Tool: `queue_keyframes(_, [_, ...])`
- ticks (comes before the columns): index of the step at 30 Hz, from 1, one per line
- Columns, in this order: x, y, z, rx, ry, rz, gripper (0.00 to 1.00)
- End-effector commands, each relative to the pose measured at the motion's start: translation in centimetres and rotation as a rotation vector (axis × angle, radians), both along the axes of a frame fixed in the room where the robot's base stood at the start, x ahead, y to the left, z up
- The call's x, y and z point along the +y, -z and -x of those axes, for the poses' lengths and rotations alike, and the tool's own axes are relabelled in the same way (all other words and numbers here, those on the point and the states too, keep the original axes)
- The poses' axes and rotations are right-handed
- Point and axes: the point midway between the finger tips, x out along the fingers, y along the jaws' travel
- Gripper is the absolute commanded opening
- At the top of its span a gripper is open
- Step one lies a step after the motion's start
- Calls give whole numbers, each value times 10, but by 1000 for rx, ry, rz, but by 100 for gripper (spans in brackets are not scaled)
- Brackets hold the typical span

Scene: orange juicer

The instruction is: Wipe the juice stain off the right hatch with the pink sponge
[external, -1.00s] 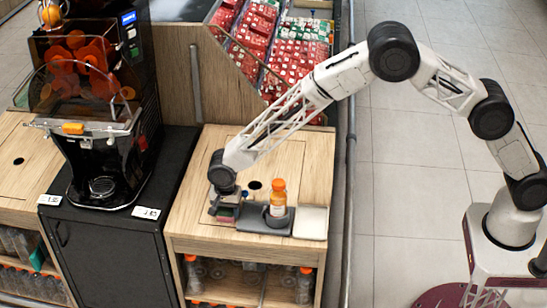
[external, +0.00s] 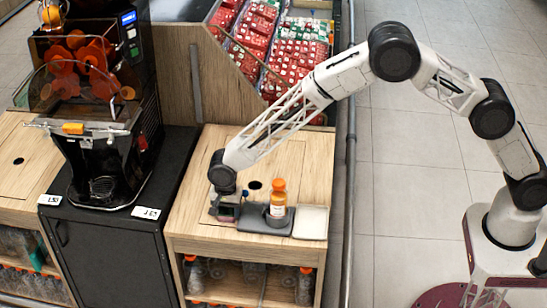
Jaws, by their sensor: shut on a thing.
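My gripper (external: 224,209) points down at the front left of the right wooden counter, at the left end of a dark grey tray. It is shut on the pink sponge, which is small and mostly hidden by the fingers at this distance. The right hatch (external: 228,160) is the light wooden panel with a dark round hole, just behind my gripper. I cannot make out a juice stain on it; my forearm covers part of the panel.
The black juicer (external: 105,150) stands to the left. The panel behind the tray is otherwise clear.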

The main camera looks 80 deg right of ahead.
Motion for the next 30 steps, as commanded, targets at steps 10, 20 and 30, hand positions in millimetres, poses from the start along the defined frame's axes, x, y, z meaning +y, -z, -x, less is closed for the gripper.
queue_keyframes(10, [0, 2, -22, -1, 0, 0, 39])
queue_keyframes(20, [0, 4, -36, 0, 0, 0, 39])
queue_keyframes(30, [0, 5, -36, 1, 0, 0, 39])
